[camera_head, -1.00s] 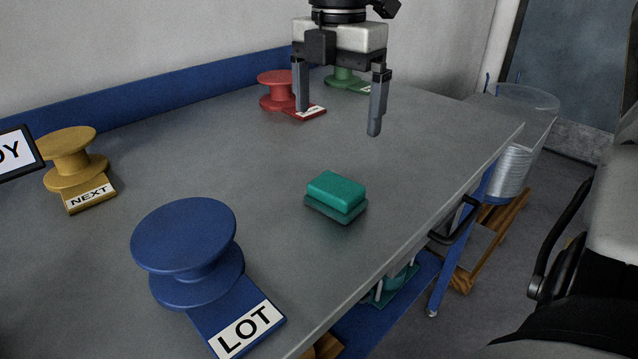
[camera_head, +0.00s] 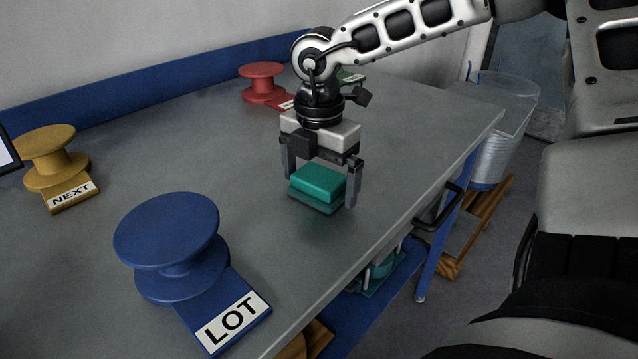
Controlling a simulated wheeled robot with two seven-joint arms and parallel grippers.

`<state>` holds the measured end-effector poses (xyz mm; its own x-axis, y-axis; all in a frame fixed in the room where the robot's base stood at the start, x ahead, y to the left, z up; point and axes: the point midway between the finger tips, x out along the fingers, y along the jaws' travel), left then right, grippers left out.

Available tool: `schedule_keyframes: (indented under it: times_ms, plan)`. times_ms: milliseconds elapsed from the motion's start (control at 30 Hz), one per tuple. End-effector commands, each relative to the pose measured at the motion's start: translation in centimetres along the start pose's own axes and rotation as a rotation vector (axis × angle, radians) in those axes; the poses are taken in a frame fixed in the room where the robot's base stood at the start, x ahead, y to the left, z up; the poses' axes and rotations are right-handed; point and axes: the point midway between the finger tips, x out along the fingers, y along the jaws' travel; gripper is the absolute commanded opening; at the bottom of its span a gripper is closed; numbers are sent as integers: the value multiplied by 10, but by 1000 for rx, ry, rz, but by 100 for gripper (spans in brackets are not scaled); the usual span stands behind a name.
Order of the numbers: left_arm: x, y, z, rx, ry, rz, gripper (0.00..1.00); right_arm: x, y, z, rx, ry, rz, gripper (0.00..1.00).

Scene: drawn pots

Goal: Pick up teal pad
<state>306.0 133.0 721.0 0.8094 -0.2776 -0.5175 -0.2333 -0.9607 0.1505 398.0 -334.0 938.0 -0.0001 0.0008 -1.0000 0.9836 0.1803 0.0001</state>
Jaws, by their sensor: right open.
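The teal pad (camera_head: 318,182) lies on a darker teal base on the grey table, right of the blue spool. My right gripper (camera_head: 320,190) has come down over it from above. Its two fingers are open, one on the left side and one on the right side of the pad. A gap shows between the right finger and the pad; whether the left finger touches cannot be told. My left gripper is not in view.
A blue spool (camera_head: 168,232) with a LOT label stands at the front. A yellow spool (camera_head: 50,152) with a NEXT label is at the left, a red spool (camera_head: 262,80) at the back. The table's right edge (camera_head: 420,190) runs close to the pad.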

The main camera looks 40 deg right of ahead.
Motion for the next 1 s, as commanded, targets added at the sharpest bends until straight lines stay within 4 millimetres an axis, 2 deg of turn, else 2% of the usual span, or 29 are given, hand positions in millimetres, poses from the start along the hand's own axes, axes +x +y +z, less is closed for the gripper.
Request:
schedule_keyframes:
  times_ms: [200,233,367,633,733,867,1000]
  plan:
    - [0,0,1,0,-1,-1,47,1,0,0,0,0,0,100]
    - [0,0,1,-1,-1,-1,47,1,0,0,0,0,0,94]
    - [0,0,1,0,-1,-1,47,1,0,0,0,0,0,58]
    - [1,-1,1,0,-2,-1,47,0,0,0,0,0,1,58]
    - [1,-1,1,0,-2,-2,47,-6,1,0,0,-2,4,58]
    - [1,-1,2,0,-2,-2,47,-27,2,0,1,-3,7,58]
    - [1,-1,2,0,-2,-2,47,-56,1,0,1,-3,7,58]
